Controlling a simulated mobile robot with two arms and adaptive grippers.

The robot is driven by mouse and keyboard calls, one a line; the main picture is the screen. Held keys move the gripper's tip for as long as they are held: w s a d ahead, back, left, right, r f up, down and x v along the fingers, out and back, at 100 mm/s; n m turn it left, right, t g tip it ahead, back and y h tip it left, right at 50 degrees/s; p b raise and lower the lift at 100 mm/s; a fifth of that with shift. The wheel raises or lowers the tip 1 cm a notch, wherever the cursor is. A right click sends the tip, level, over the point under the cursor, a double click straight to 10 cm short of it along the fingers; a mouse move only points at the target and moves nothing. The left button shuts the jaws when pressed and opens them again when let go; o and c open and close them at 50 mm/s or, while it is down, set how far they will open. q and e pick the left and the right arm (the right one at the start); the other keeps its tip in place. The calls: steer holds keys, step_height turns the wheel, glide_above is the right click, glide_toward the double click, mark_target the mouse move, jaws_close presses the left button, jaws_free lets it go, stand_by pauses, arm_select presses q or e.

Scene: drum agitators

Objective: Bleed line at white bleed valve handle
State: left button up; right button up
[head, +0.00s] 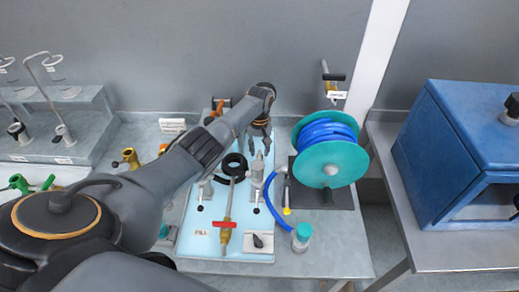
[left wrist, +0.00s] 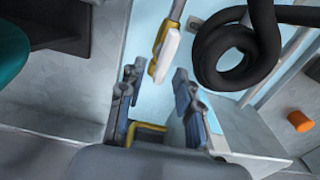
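In the left wrist view, a white handle (left wrist: 169,48) sits on a yellow valve body (left wrist: 155,68), just beyond my left fingertips. My left gripper (left wrist: 158,88) is open, and its two fingers are apart with nothing gripped between them. The handle lies in line with the gap, nearer the left finger. In the head view my left gripper (head: 259,149) points down over the back of the pale blue panel (head: 187,243). I cannot make out the white handle there; the gripper and arm may hide it. My right gripper is in neither view.
A black coiled hose (left wrist: 239,48) lies close right of the handle. On the panel are a red-handled valve (head: 226,224) and grey fittings. A teal reel with blue hose (head: 328,150) stands right of the panel, and a blue cabinet (head: 475,150) farther right.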

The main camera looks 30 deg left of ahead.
mark_target(259, 152)
arm_select(q)
step_height(259, 152, up, 12)
stand_by(0.7)
steer(key=shift+f, duration=0.1)
stand_by(0.4)
